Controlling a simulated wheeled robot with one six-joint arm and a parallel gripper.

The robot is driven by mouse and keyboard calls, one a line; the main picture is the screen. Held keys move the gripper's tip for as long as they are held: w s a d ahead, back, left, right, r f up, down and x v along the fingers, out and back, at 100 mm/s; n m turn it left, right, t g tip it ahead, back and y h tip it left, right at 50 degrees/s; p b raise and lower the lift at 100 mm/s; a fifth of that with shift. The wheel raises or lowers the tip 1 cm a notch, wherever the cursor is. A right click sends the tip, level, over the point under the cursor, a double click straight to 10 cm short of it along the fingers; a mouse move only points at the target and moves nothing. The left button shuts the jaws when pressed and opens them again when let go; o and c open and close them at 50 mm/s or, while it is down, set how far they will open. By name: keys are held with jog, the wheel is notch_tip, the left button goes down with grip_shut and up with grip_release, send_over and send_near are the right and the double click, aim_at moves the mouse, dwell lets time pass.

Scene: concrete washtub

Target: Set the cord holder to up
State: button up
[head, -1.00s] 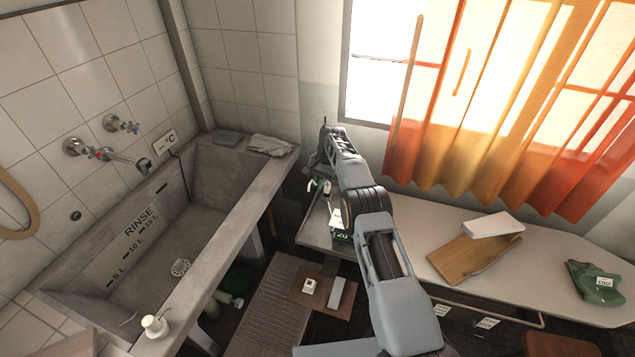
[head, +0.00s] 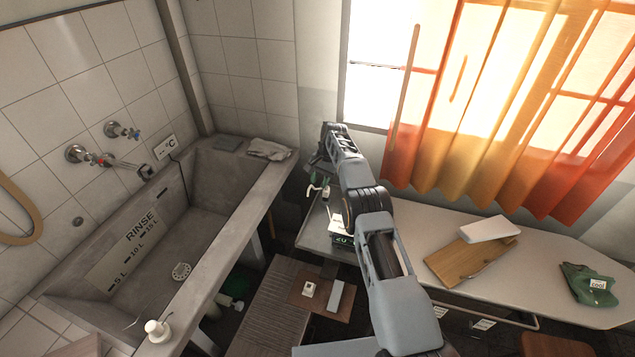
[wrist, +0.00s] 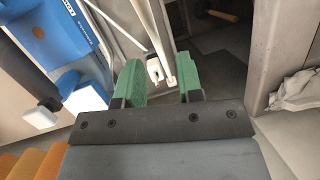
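My gripper (wrist: 158,82) shows in the wrist view with its two green fingers apart. A thin white rod with a forked end (wrist: 154,70) shows beyond the gap between the fingers; it looks like the cord holder. A second pale rod runs down beside it, toward the right finger. I cannot tell whether either finger touches them. In the head view my gripper (head: 319,183) is small beyond the table's left end, beside small white parts, too small to make out clearly. The holder's full shape and its pivot are not clear.
A blue and white device (wrist: 65,45) stands left of the fingers. The concrete washtub (head: 262,190) is at left, with a grey cloth (head: 268,149) on its corner. The white table (head: 400,222) holds a wooden board (head: 465,262) and a green bag (head: 590,285). An orange curtain hangs behind.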

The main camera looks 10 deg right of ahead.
jog(key=p+v, duration=0.3)
jog(key=v, duration=0.1)
jog(key=shift+r+p, duration=0.2)
jog(key=shift+p, duration=0.1)
jog(key=shift+c, duration=0.3)
